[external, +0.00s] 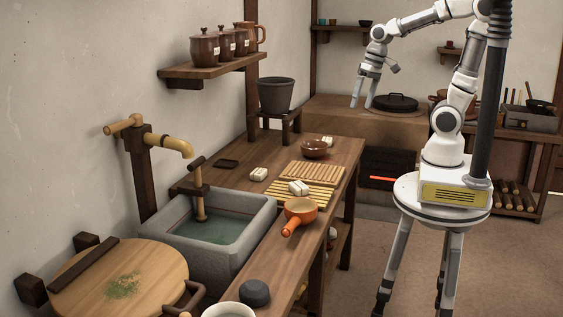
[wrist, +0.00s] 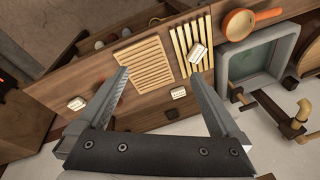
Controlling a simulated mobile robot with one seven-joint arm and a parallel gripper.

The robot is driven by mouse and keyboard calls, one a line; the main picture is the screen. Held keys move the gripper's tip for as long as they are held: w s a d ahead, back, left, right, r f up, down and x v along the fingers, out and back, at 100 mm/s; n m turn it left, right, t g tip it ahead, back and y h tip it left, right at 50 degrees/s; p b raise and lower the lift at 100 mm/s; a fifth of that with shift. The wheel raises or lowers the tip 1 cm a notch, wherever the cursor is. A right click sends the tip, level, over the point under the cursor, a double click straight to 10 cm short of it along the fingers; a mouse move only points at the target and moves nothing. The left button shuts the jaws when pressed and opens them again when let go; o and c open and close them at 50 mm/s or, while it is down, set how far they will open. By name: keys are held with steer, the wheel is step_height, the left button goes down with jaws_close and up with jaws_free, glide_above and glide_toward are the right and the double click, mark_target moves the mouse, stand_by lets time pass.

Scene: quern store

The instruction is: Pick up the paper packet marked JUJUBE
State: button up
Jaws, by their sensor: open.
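Three small white packets lie on the wooden counter, and their markings are too small to read, so I cannot tell which is JUJUBE. One packet (external: 298,188) lies on the slatted racks; it also shows in the wrist view (wrist: 198,53). A second packet (external: 258,174) lies on bare wood behind the racks, also in the wrist view (wrist: 178,93). A third packet (external: 327,141) is at the far end beside the brown bowl, at left in the wrist view (wrist: 76,103). My gripper (external: 362,106) is open and empty, high above and apart from the counter; its fingers (wrist: 158,70) point at the counter.
A dark bucket (external: 275,95) stands on a stool at the back. A black-lidded pot (external: 396,103) sits on the stove.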

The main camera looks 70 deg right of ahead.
steer(key=w+d+f+m+y+b, duration=0.3)
steer(key=w+d+f+m+b, duration=0.1)
steer(key=w+d+f+m, duration=0.35)
steer(key=m+t+h+b, duration=0.2)
steer(key=m+t+b, duration=0.3)
steer(key=m+t, duration=1.15)
glide_toward(325, 139)
steer(key=w+r+m+g+b, duration=0.1)
steer(key=g, duration=0.1)
steer(key=w+r+m+g+b, duration=0.1)
steer(key=m, duration=0.1)
steer(key=w+m+g, duration=0.2)
steer(key=shift+d+r+g+b, duration=0.3)
steer(key=shift+r+g+b, duration=0.05)
steer(key=shift+r+b, duration=0.05)
steer(key=shift+b+x, duration=1)
steer(key=shift+x, duration=2.15)
steer(key=shift+a+r, duration=0.1)
steer(key=shift+r, duration=0.1)
steer(key=c, duration=1.1)
steer(key=shift+r, duration=0.1)
